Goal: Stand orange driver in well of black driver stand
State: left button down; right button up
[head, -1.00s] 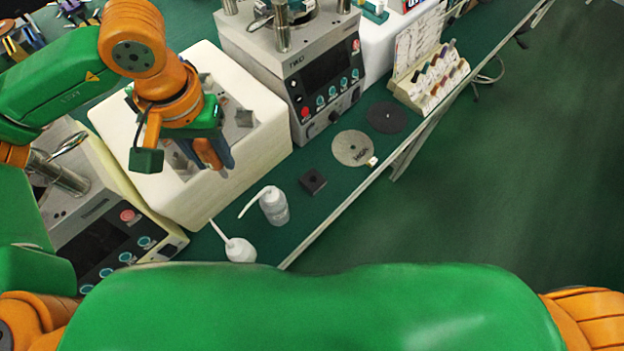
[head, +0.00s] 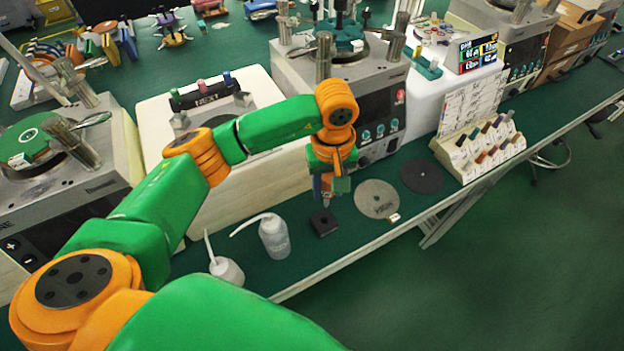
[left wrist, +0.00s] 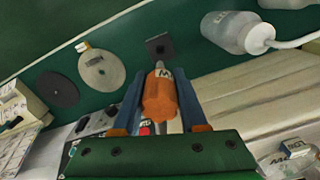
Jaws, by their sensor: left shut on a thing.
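The orange driver (left wrist: 160,98) is between the two blue fingers of my left gripper (left wrist: 159,82) in the left wrist view. In the head view, my left gripper (head: 328,188) hangs just above and behind the black driver stand (head: 323,222); the driver there is mostly hidden by the gripper. The stand is a small black square block on the green bench, and it also shows in the left wrist view (left wrist: 160,47), beyond the driver's end. The driver looks apart from it. The well is a small dark spot, hard to make out. My right gripper is out of view.
Two wash bottles (head: 274,238) (head: 227,271) stand left of the stand. A grey disc (head: 377,199) and a dark disc (head: 421,176) lie to its right. A lapping machine (head: 372,112) is behind. The bench's front edge (head: 345,262) is close in front.

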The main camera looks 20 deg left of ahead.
pick_arm(q)
jog(key=shift+d+f, duration=0.3)
jog(key=shift+f, duration=0.15)
jog(key=shift+s+a+r, duration=0.1)
jog(key=shift+s+a, duration=0.05)
jog(key=shift+a, duration=0.45)
jog(key=shift+d+f+b, duration=0.2)
jog(key=shift+f+b, duration=0.15)
jog(key=shift+b, duration=0.25)
notch_tip(320, 180, down, 2)
jog(key=shift+a+b, duration=0.1)
jog(key=shift+b, duration=0.95)
notch_tip(320, 180, down, 6)
jog(key=b, duration=0.6)
jog(key=shift+f+b, duration=0.15)
jog(key=shift+b, duration=0.25)
jog(key=shift+c, duration=1.8)
grip_release()
